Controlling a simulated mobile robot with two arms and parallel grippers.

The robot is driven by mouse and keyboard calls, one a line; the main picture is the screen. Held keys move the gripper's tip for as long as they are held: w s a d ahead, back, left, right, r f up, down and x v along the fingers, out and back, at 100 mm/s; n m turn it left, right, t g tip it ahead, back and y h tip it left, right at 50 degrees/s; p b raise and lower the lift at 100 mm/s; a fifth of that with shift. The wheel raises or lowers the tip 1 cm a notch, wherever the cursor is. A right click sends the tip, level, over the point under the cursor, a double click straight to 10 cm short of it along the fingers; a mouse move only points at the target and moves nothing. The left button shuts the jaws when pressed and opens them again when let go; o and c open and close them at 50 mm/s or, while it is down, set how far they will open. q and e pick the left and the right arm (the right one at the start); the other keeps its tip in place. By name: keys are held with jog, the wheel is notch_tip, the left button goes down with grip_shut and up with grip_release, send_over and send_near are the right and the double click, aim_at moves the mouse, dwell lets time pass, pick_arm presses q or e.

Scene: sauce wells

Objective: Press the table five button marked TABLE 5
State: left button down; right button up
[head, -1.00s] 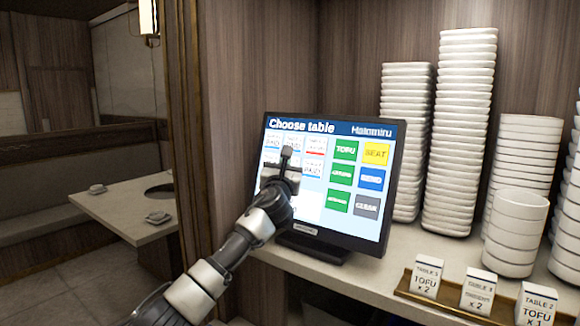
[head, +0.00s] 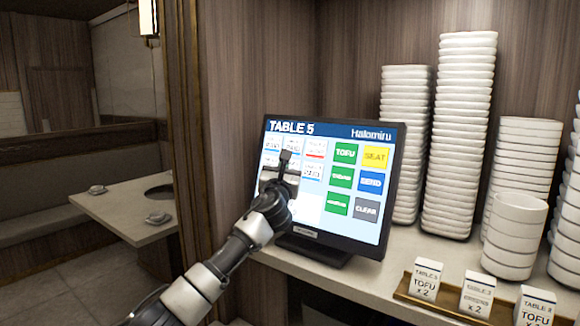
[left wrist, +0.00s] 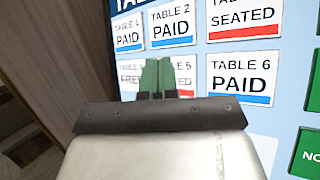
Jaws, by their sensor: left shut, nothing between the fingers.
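The table five button (left wrist: 184,68) is in the lower row of table tiles on the touchscreen (head: 309,205), left of the TABLE 6 PAID tile (left wrist: 241,80). The end of its label shows in the left wrist view; my gripper hides the rest. The screen's header reads TABLE 5. My left gripper (head: 285,156) is shut and empty, its fingertips in front of the lower tile row; they also show in the left wrist view (left wrist: 157,76), overlapping the table five tile's left part. I cannot tell whether they touch the glass. My right gripper is not in view.
Green, yellow, blue and grey buttons fill the screen's right side, including the yellow SEAT button (head: 376,156). Tall stacks of white dishes (head: 459,135) stand right of the screen. Order cards (head: 425,280) stand in a tray in front. A dining table (head: 125,215) is at left.

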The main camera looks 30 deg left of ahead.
pick_arm(q)
jog(key=shift+s+r, duration=0.1)
jog(key=shift+s, duration=0.3)
jog(key=s+p, duration=0.1)
jog(key=s+r+p, duration=0.1)
jog(key=s, duration=0.1)
jog(key=s+p, duration=0.1)
jog(key=shift+s+a+r, duration=0.25)
jog(key=shift+s, duration=0.1)
dwell(0.7)
